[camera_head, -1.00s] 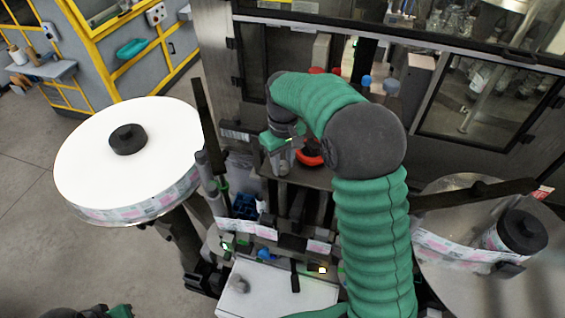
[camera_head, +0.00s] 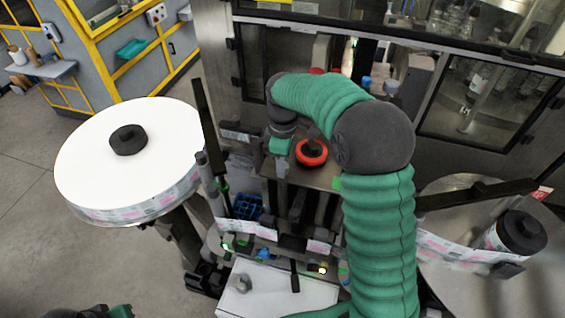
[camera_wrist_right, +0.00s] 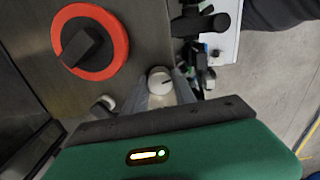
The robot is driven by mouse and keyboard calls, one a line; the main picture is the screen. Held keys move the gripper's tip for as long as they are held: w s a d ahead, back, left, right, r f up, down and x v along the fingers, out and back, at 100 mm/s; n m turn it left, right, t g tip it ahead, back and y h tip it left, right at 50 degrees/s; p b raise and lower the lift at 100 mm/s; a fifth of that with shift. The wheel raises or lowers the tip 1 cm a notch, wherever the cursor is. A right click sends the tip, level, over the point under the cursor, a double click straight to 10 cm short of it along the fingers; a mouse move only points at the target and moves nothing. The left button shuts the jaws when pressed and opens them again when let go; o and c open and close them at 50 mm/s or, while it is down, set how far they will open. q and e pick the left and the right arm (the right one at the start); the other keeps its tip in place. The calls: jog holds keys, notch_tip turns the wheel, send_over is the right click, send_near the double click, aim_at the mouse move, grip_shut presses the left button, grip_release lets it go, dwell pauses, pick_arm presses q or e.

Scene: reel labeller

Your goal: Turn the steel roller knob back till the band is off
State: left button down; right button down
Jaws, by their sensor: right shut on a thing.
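The steel roller knob (camera_wrist_right: 159,79) is a pale round knob with a dark mark on its face, between the fingertips in the right wrist view. My right gripper (camera_wrist_right: 160,88) is shut on it. In the head view my right gripper (camera_head: 281,168) points down left of the red-ringed black knob, and the steel knob is hard to make out there. A printed label web (camera_head: 247,228) runs across the labeller's front. I cannot tell which part is the band. My left gripper (camera_head: 120,312) barely shows at the bottom edge, its fingers cut off.
The red-ringed black knob (camera_wrist_right: 90,42) sits close beside the right gripper. A large white label reel (camera_head: 90,165) stands at left, another reel (camera_head: 480,250) at right. Dark guard bars flank the labeller. A white plate (camera_head: 265,295) lies in front. The floor at far left is clear.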

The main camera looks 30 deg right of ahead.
jog(key=shift+w+d+r, duration=0.15)
jog(key=shift+r, duration=0.1)
jog(key=c, duration=1.2)
grip_release()
jog(key=shift+o, duration=0.9)
jog(key=shift+f, duration=0.15)
notch_tip(320, 180, up, 8)
jog(key=b, duration=0.3)
notch_tip(320, 180, up, 9)
jog(key=shift+f, duration=0.15)
